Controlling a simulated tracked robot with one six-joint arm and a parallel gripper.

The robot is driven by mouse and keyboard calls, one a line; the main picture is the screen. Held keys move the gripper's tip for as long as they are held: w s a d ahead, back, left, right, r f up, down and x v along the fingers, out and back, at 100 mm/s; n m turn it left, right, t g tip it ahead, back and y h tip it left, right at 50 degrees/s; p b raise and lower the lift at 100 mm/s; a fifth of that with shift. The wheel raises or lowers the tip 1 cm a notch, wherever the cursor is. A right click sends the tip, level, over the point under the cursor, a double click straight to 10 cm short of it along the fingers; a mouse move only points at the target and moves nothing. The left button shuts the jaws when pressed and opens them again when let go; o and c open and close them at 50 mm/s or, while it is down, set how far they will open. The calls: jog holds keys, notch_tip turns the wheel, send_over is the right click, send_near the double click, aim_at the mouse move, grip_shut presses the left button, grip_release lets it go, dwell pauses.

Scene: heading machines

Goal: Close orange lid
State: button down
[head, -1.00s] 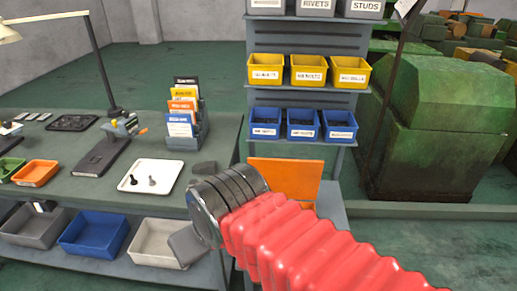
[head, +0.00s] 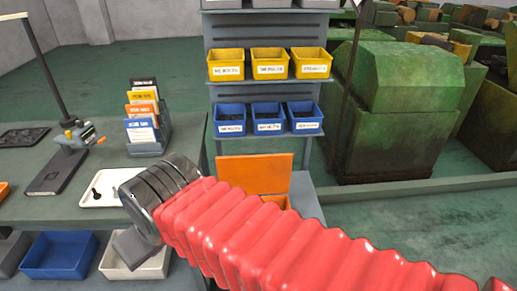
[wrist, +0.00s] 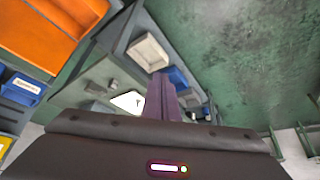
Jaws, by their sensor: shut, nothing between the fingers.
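The orange lid (head: 255,173) stands open, raised at the back of a low orange box (head: 275,201) beside the grey shelf rack in the head view. My red arm hides much of the box. A large orange panel (wrist: 35,35), which looks like the lid, fills the upper left of the wrist view. My gripper (wrist: 160,78) is shut and empty in the wrist view, its dark fingers together and apart from the orange panel. In the head view my wrist is left of the box, and the fingers are mostly hidden.
The workbench with a white tray (head: 99,199) and a binder rack (head: 150,142) is at left. Blue bins (head: 268,130) and yellow bins (head: 270,74) sit on shelves above the lid. A green machine (head: 400,130) stands at right, with clear floor in front of it.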

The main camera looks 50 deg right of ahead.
jog(key=w+d+r+m+h, duration=0.1)
jog(key=w+d+m, duration=0.2)
jog(key=w+d, duration=0.8)
jog(key=w+d+m+h, duration=0.2)
jog(key=w+d, duration=0.6)
jog(key=d, duration=0.6)
jog(key=d+f+m+h, duration=0.1)
jog(key=d+f, duration=0.5)
jog(key=d, duration=1)
jog(key=s+d+f+m+g+h, duration=0.1)
jog(key=d+f+m, duration=0.2)
jog(key=d, duration=1.3)
notch_tip(320, 180, down, 3)
jog(key=shift+s+r+m, duration=0.1)
jog(key=shift+s+m, duration=0.05)
jog(key=shift+m, duration=0.25)
jog(key=shift+d+f, duration=0.1)
jog(key=shift+f, duration=0.1)
